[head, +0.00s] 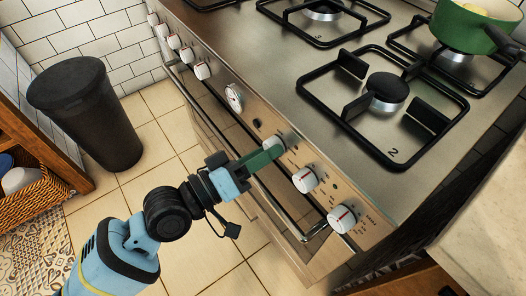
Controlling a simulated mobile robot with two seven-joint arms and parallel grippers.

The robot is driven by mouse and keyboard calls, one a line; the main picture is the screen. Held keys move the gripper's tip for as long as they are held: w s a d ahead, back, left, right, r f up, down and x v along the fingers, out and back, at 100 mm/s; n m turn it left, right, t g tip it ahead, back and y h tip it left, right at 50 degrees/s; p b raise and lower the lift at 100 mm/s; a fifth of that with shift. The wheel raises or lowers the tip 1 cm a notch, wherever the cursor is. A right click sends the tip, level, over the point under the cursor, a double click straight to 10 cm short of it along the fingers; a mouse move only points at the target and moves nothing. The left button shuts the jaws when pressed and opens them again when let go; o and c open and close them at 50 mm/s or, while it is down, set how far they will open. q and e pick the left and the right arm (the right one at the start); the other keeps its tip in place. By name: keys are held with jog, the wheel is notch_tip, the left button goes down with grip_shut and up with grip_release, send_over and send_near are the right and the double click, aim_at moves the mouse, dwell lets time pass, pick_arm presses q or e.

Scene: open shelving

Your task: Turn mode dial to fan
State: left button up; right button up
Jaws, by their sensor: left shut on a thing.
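A row of white knobs runs along the stove's steel front panel (325,195). My left gripper (273,151) reaches in from the lower left and is shut on one white knob (275,142), which its green fingers partly hide. The direction of this knob's pointer cannot be made out. To its right are two more white knobs with red marks, one nearer (305,179) and one at the end (341,218). The small print around the knobs, including any fan symbol, is too small to read. My right gripper is not in view.
A green pot (466,27) stands on a back burner. A black bin (88,112) stands on the tiled floor at left.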

pick_arm(q)
jog(key=o, duration=0.8)
jog(key=shift+o, duration=1)
jog(key=shift+a, duration=0.1)
jog(key=v, duration=0.7)
jog(key=shift+s+a+b, duration=0.25)
jog(key=shift+b, duration=0.1)
jog(key=shift+f, duration=0.1)
